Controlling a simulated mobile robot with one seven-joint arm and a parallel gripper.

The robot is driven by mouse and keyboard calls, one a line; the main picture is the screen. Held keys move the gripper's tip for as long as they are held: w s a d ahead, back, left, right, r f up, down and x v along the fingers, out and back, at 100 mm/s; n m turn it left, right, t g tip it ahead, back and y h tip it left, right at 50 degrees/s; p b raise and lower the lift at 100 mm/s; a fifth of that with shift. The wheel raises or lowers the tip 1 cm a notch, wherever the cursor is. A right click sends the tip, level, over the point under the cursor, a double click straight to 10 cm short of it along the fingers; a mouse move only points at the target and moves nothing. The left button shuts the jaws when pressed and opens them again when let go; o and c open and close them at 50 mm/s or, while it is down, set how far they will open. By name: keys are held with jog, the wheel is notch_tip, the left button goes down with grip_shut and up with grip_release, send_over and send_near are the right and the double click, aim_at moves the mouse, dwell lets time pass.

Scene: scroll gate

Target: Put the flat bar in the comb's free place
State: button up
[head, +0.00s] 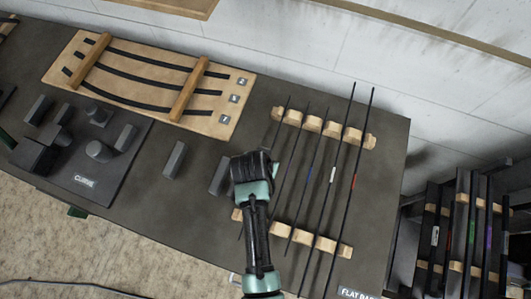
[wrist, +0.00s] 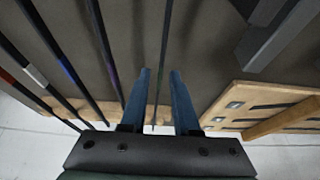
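The comb is a pair of notched pale wooden rails (head: 325,127) on the dark table, with the near rail (head: 325,244) lower in the head view. Several thin dark bars lie across it, with red (head: 354,182), white (head: 333,174) and blue (head: 309,169) marks on three. My gripper (head: 255,170) is over the comb's left side, partly hiding the leftmost bar (head: 283,115). In the wrist view, my gripper's blue fingers (wrist: 160,75) are apart. A thin bar (wrist: 166,35) runs between them with gaps on both sides. I cannot tell which bar is the task's bar or which notch is free.
A wooden board (head: 150,85) with curved dark strips lies at the back left. A dark tray (head: 80,165) with grey blocks is left; loose blocks stand near my gripper. A rack (head: 460,210) of upright dark pieces stands beyond the table's right edge. A wall closes the back.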

jog(key=shift+o, duration=0.5)
jog(key=v, duration=1.3)
jog(key=shift+b, duration=0.4)
